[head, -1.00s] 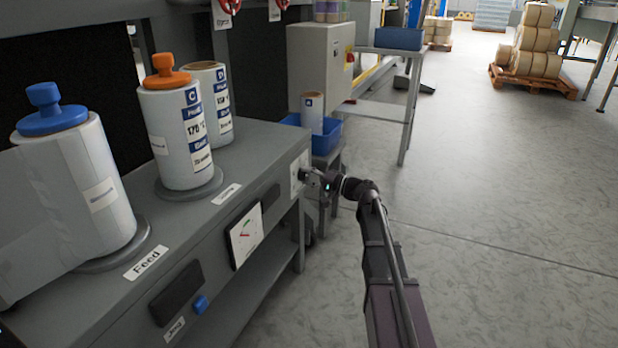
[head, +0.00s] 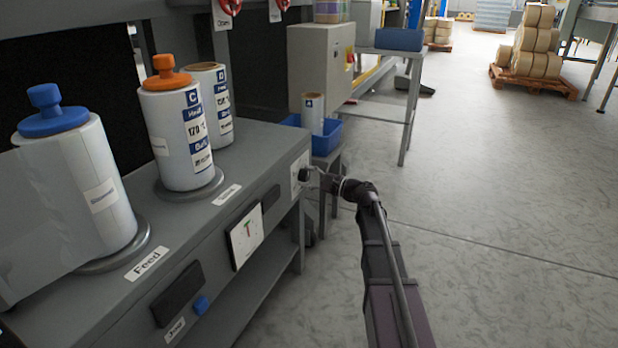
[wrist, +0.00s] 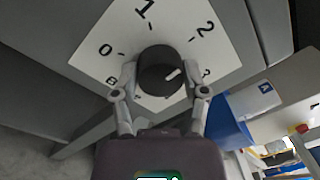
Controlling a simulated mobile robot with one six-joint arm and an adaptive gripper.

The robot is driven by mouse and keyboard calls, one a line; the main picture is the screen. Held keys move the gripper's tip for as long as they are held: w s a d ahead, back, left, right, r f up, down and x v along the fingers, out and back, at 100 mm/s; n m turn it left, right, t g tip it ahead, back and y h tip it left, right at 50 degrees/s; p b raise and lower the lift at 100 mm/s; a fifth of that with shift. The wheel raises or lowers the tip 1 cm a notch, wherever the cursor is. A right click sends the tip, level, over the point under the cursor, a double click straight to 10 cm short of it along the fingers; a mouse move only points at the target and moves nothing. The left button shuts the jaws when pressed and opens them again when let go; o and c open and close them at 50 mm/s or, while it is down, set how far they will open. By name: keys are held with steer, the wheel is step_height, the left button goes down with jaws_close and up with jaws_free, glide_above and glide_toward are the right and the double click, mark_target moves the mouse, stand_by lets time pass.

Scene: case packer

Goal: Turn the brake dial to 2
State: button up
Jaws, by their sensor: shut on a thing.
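The brake dial is a dark round knob (wrist: 158,70) with a white pointer mark, on a white plate (wrist: 118,42) numbered around it. In the wrist view the mark slants up and right, roughly toward the 2; the exact alignment is hard to judge at this angle. My gripper (wrist: 160,88) is shut on the knob, one finger on each side. In the head view my gripper (head: 318,180) is at the plate (head: 299,172) on the bench's right end; the knob there is small and partly hidden.
A gauge (head: 246,236) is on the bench front. A blue bin (head: 330,138) sits just behind the dial end. The floor to the right is open.

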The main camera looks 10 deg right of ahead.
steer(key=shift+s+a, duration=0.1)
steer(key=shift+a, duration=0.1)
stand_by(0.4)
steer(key=o, duration=1)
steer(key=shift+c, duration=0.2)
steer(key=shift+o, duration=0.9)
steer(key=shift+d+m, duration=0.1)
steer(key=shift+m, duration=0.2)
